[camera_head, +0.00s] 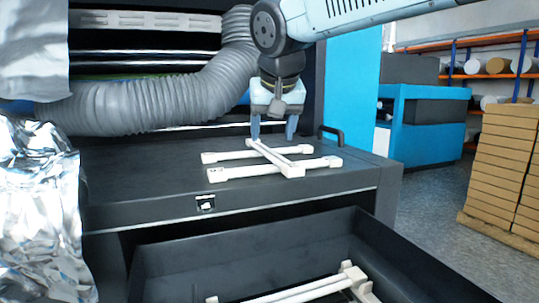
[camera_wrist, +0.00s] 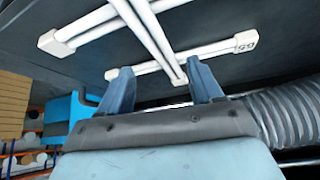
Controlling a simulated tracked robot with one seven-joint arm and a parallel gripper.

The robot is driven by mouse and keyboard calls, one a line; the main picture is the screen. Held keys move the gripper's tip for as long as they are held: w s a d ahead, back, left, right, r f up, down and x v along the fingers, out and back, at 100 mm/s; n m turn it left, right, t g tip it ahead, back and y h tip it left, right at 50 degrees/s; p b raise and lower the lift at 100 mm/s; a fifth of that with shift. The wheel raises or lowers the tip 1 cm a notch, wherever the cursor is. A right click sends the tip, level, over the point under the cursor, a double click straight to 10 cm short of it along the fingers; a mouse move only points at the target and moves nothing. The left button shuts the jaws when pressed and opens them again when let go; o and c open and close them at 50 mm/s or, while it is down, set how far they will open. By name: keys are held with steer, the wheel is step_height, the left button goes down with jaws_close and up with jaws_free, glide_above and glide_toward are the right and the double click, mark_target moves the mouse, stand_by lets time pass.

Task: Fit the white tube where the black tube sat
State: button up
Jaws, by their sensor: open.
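Two white tubes with blocky ends lie roughly side by side on the dark bench top, a front one (camera_head: 240,173) and a back one (camera_head: 226,156). A third white tube (camera_head: 272,157) lies across them. My gripper (camera_head: 273,135) is open and empty above the crossing tube's far end. In the wrist view its fingers (camera_wrist: 163,86) are spread, with the crossing tube's end (camera_wrist: 178,76) between them, nearer one finger. The back tube (camera_wrist: 160,66) also shows there, with a marking on one end. I see no tube that is clearly black.
An open dark drawer (camera_head: 170,262) below the bench top holds more white tube pieces (camera_head: 312,290). A grey ribbed hose (camera_head: 140,105) runs behind the bench top on the left. A black handle (camera_head: 331,133) stands at its right. Crinkled foil (camera_head: 40,200) is at far left.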

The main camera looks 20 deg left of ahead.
mark_target(270, 151)
steer(key=x, duration=0.5)
steer(key=shift+s, duration=0.1)
steer(key=shift+c, duration=0.3)
jaws_close()
steer(key=shift+r, duration=0.15)
